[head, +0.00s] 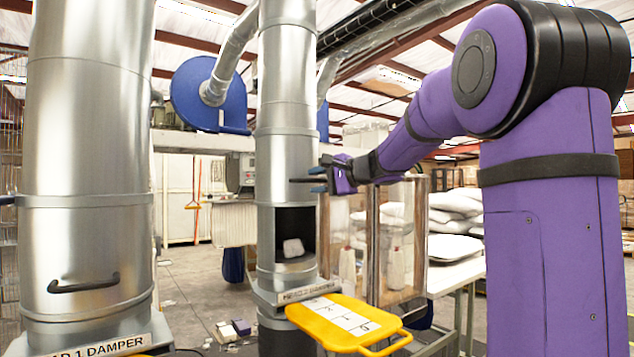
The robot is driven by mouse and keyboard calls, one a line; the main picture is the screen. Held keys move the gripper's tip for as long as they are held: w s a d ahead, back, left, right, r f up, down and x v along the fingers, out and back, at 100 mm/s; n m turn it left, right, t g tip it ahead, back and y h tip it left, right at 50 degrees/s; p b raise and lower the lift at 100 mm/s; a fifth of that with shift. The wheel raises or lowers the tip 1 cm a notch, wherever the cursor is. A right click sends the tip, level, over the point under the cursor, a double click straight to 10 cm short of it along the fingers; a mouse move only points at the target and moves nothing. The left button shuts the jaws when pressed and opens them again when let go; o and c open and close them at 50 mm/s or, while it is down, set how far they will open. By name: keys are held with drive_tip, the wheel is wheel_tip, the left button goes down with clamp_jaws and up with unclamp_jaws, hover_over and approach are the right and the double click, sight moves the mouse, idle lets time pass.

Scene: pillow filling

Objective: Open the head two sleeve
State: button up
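The head two sleeve (285,160) is a silver metal band on the middle duct. A dark opening (295,222) shows below it, with a white lump (293,248) inside. A thin dark bar, apparently the sleeve's handle (298,180), sticks out at its lower right side. My gripper (318,180) is at the duct's right side, level with this bar. Its blue-tipped fingers are apart, one above and one below the bar. I cannot tell whether they touch it. The label under the opening (308,291) reads as a head 2 damper, partly covered by a yellow plate.
The yellow plate (388,347) with a loop handle sticks out below the opening. The left duct (85,240) has a black handle (85,285) and a head 1 damper label. A clear-walled box (393,290) and stacked white pillows (455,248) stand behind my arm.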

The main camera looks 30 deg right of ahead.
drive_tip(key=v, duration=1)
drive_tip(key=shift+s, duration=0.2)
drive_tip(key=shift+r, duration=0.15)
drive_tip(key=s+a+f+n+g, duration=0.2)
drive_tip(key=a+f, duration=0.1)
drive_tip(key=a, duration=0.2)
drive_tip(key=s+a+f+n+g, duration=0.1)
drive_tip(key=s+a+f+g, duration=0.15)
drive_tip(key=a, duration=0.25)
drive_tip(key=s+a+f+n+g+h, duration=0.2)
drive_tip(key=s+a+f+n, duration=0.3)
drive_tip(key=s+f, duration=0.4)
drive_tip(key=s+a+f+n+g+h, duration=0.3)
drive_tip(key=s+a+f+n+h, duration=0.1)
drive_tip(key=s+f, duration=0.5)
drive_tip(key=shift+s+a+n+h, duration=0.5)
drive_tip(key=shift+s+n, duration=0.4)
drive_tip(key=shift+s, duration=0.35)
